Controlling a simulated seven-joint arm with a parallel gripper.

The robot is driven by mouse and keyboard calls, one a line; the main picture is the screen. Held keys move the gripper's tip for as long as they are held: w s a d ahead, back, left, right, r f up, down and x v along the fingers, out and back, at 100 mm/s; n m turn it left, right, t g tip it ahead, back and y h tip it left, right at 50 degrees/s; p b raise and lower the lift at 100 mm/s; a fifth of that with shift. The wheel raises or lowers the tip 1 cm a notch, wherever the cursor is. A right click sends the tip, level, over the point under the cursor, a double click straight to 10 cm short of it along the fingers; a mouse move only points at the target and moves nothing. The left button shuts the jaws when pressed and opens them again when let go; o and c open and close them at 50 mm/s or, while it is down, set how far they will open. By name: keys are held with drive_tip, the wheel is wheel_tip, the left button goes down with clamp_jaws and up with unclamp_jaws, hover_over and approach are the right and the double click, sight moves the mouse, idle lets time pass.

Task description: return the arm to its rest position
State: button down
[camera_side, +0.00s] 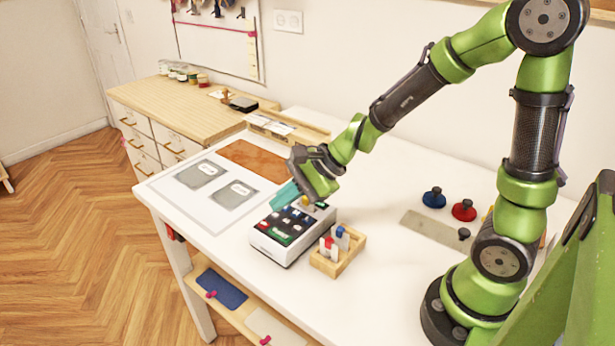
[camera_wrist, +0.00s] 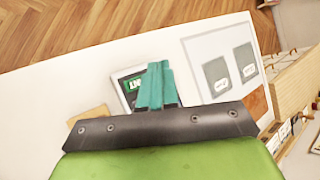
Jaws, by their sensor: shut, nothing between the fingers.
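My arm is green and black, and it reaches from the right over a white table (camera_side: 380,290). My gripper (camera_side: 274,204) has teal fingers, shut and empty. In the side view it is tilted down to the left, just above the left edge of a white and black device with buttons (camera_side: 283,238). In the wrist view the closed teal fingers (camera_wrist: 155,84) hide most of that device (camera_wrist: 131,85). I cannot tell whether the fingertips touch it.
A small wooden holder (camera_side: 338,262) with red and blue pieces stands right of the device. A mat with two grey patches (camera_side: 221,183) lies at left. Blue (camera_side: 433,199) and red (camera_side: 464,211) knobbed discs lie near my base. A wooden drawer cabinet (camera_side: 190,108) stands behind.

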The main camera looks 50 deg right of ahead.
drive_tip(key=shift+s+a+f+n, duration=0.15)
drive_tip(key=shift+s+n, duration=0.15)
drive_tip(key=s+d+r+n+h, duration=0.2)
drive_tip(key=s+r+n, duration=0.4)
drive_tip(key=n, duration=0.1)
drive_tip(key=s+d+r+n+h, duration=0.2)
drive_tip(key=s+r+n, duration=0.3)
drive_tip(key=s+n, duration=0.2)
drive_tip(key=shift+s+d+r, duration=0.3)
drive_tip(key=shift+d+r, duration=0.05)
